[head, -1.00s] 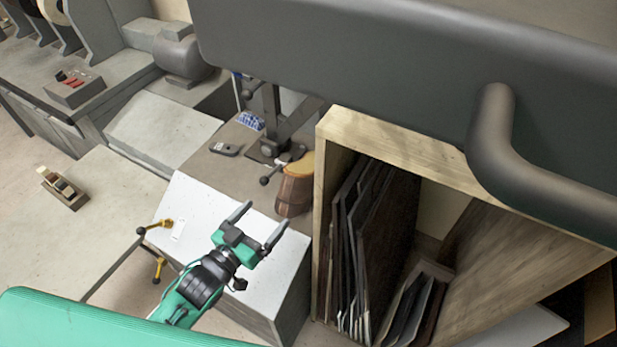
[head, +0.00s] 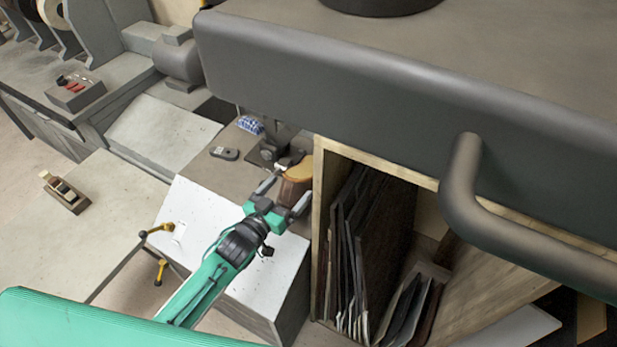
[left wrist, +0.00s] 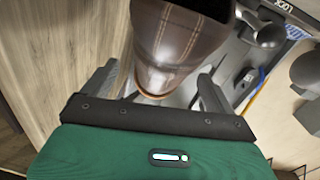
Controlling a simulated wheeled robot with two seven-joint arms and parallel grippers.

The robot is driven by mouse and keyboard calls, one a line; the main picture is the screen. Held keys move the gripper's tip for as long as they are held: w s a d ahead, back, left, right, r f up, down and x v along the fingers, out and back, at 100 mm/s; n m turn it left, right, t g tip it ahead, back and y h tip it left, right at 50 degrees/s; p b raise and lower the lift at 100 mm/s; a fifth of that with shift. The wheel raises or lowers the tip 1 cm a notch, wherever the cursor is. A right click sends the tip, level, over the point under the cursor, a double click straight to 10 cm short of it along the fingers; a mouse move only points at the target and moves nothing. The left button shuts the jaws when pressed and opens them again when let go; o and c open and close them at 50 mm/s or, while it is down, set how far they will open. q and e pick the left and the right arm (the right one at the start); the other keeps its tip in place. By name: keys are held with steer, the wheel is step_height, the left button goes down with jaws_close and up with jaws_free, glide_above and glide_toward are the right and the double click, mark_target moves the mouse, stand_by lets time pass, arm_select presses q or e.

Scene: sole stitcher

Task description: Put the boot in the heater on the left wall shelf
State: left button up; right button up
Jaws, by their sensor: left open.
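The brown boot (head: 294,184) with a tan top stands at the back of the bench, beside the wooden cabinet. In the left wrist view the boot's lower end lies between the two fingers, with a gap on the right; contact cannot be told. I cannot make out the heater or the left wall shelf for certain. My right gripper is not in view.
A wooden cabinet (head: 318,230) holding several dark sheets stands right of the boot. A large grey machine body (head: 330,70) with a bent handle (head: 465,185) overhangs it. A small dark device (head: 224,153) lies on the bench. A wood plane (head: 64,192) lies at left.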

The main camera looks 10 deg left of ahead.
mark_target(292, 184)
arm_select(q)
steer(key=shift+x, duration=1.5)
steer(key=shift+a, duration=0.1)
steer(key=c, duration=1.8)
